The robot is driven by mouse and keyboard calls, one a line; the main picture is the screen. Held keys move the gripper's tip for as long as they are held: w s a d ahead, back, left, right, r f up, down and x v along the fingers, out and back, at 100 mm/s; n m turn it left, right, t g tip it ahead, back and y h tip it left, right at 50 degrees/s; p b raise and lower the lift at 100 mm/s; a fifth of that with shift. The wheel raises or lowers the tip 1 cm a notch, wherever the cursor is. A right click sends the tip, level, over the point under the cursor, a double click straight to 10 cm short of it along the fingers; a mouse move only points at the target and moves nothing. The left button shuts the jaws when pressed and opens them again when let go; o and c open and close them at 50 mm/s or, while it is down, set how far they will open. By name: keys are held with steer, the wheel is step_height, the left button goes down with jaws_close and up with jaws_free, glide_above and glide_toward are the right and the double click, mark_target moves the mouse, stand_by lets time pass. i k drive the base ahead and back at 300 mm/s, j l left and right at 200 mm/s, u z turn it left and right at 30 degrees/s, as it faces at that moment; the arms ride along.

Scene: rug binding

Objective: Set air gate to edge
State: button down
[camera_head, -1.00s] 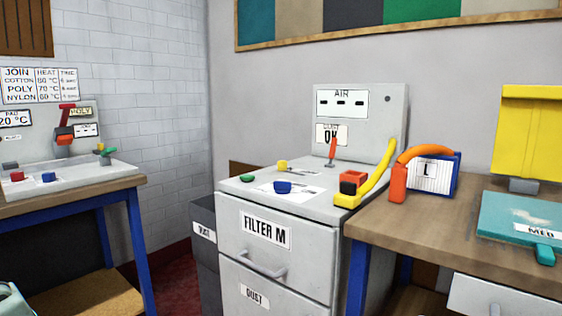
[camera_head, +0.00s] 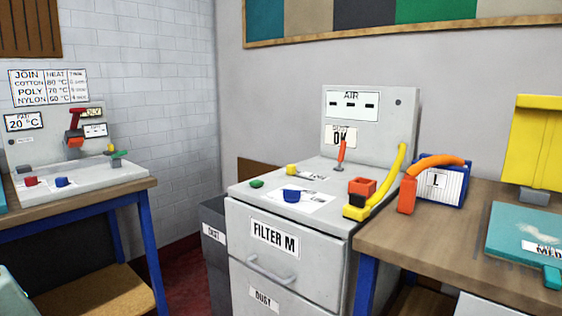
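The grey air unit stands on a grey cabinet in the middle of the head view. A small orange-red lever (camera_head: 341,153) stands nearly upright in front of this panel. On the cabinet top are a blue knob (camera_head: 291,196), a green knob (camera_head: 257,183) and a yellow knob (camera_head: 292,169). I cannot tell which control is the air gate, and the small markings beside the controls are unreadable. My gripper is not in view.
The heating bench (camera_head: 113,190) stands left. Red floor shows between.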

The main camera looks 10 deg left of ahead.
mark_target(290, 170)
steer(key=i+j, duration=1.05)
steer(key=i+j+z, duration=0.1)
steer(key=i+j, duration=0.4)
steer(key=j, duration=0.2)
steer(key=i+j, duration=0.5)
steer(key=j+z, duration=0.05)
steer(key=j, duration=0.05)
